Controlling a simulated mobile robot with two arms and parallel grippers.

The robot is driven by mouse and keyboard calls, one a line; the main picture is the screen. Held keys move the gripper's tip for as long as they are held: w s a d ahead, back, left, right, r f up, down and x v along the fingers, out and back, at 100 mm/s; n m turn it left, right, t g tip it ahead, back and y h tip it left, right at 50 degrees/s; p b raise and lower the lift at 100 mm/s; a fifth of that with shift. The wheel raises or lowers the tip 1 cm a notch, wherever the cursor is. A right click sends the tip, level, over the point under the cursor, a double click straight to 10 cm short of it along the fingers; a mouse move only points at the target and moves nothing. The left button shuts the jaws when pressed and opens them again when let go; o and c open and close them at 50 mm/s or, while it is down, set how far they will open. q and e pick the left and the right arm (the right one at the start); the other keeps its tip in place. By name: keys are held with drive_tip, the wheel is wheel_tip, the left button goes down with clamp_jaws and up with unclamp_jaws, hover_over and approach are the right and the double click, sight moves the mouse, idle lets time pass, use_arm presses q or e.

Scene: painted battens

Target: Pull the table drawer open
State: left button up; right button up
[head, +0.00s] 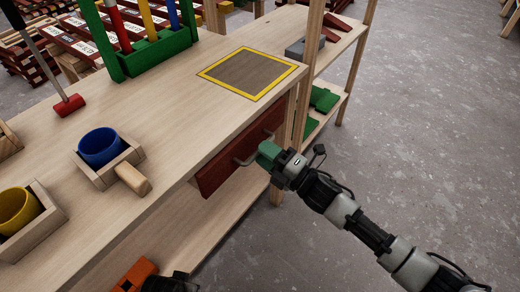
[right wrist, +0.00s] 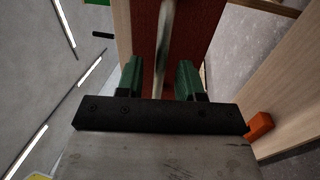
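The table (head: 165,135) has a dark red drawer front (head: 215,170) under its top, and it looks shut or nearly so. A pale metal bar handle (head: 245,160) runs along the drawer front. My right gripper (head: 266,153) is at the handle, its green fingers hiding part of the bar. In the right wrist view the bar (right wrist: 164,45) passes between the two open fingers of my right gripper (right wrist: 160,80). A gap shows on both sides of the bar.
On the tabletop are a yellow-framed square (head: 245,73), a green rack (head: 160,50), a blue cup (head: 100,147) in a wooden holder and a yellow cup (head: 15,208). The floor (head: 420,120) at right is clear.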

drive_tip(key=shift+x, duration=1)
drive_tip(key=shift+c, duration=0.2)
drive_tip(key=shift+f, duration=0.1)
clamp_jaws()
